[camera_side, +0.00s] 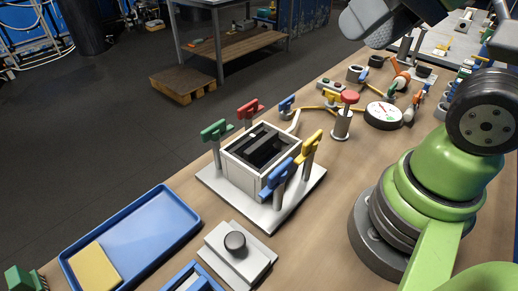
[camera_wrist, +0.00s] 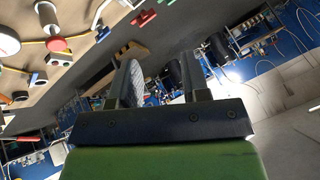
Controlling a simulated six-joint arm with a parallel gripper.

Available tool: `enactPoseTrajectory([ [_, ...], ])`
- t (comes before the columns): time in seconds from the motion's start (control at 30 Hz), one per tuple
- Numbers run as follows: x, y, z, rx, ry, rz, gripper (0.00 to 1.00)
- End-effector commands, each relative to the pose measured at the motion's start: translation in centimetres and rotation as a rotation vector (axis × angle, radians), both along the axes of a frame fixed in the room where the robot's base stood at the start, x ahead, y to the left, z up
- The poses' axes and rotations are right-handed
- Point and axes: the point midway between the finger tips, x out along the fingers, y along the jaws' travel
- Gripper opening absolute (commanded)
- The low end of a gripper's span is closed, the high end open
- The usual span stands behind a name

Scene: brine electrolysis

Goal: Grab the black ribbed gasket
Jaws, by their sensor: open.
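I cannot make out the black ribbed gasket for certain. In the side view, black slatted parts (camera_side: 265,147) sit inside an open white box (camera_side: 250,176) on a white base plate. A round black piece (camera_side: 235,240) sits on a pale block in front of it. My gripper (camera_side: 368,20) is at the top of the side view, partly cut off, high above the table and away from the box. In the wrist view my gripper (camera_wrist: 162,68) has its two fingers apart, with nothing seen between them. The box is not clearly visible there.
Red, green, yellow and blue clamps (camera_side: 216,130) stand up around the box. A blue tray (camera_side: 133,238) with a yellow block (camera_side: 94,268) lies at the left. A red-topped post (camera_side: 342,122) and a dial gauge (camera_side: 383,115) stand behind, to the right.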

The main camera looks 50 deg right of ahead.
Motion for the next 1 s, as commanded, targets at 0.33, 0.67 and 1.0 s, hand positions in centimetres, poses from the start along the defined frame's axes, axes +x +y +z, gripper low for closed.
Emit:
enactPoseTrajectory([
  [0.33,0.0,0.0,0.0,0.0,0.0,0.0,0.45],
  [0.67,0.9,0.1,-0.2,-0.065,0.03,0.087,0.45],
  [1.0,7.9,1.3,-4.0,-0.512,0.221,0.858,0.45],
])
